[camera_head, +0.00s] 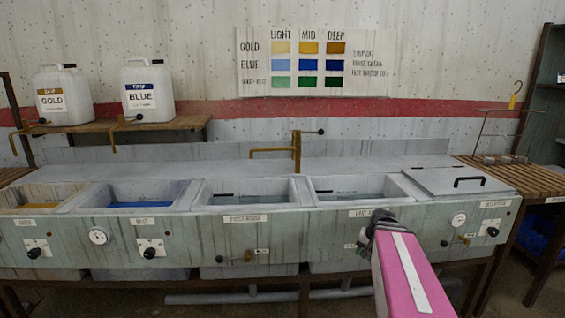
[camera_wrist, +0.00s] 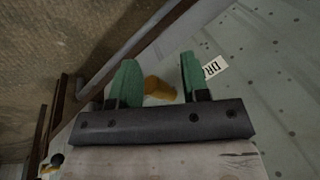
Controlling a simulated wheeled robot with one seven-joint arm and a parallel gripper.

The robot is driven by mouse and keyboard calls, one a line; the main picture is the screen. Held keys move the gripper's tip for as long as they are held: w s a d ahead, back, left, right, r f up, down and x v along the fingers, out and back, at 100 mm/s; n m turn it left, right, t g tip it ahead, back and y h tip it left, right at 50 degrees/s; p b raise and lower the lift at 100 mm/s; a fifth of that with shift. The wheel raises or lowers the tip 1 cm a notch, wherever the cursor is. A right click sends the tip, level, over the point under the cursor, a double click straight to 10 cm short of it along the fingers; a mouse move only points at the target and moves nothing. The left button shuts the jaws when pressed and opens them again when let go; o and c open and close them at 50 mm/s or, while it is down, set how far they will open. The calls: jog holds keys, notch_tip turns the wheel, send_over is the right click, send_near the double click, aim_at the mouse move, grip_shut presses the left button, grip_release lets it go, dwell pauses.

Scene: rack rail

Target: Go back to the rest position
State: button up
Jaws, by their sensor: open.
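My gripper (camera_head: 378,222) is at the front of the sink unit in the head view, at the end of my pink arm, near the basin right of centre. In the wrist view my gripper (camera_wrist: 158,64) has its two green fingers apart. A short brass-coloured knob (camera_wrist: 158,88) shows in the gap between them. I cannot tell whether the fingers touch it. A white label (camera_wrist: 214,67) reading "DR" is partly hidden by the right finger.
The sink unit (camera_head: 190,228) has several basins, dials and black knobs along its front. Gold (camera_head: 62,97) and blue (camera_head: 148,92) jugs stand on a back shelf. A brass tap (camera_head: 297,150) rises behind the basins. A closed lid (camera_head: 455,181) and slatted table (camera_head: 520,178) are at right.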

jog(key=s+a+f+n+g+h, duration=0.1)
jog(key=s+a+f+n, duration=0.1)
jog(key=a, duration=0.4)
jog(key=s+a+f+n+g+h, duration=0.1)
jog(key=s+a+f+n, duration=0.2)
jog(key=a, duration=0.3)
jog(key=shift+s+f, duration=0.45)
jog(key=shift+s, duration=0.35)
jog(key=shift+a, duration=0.1)
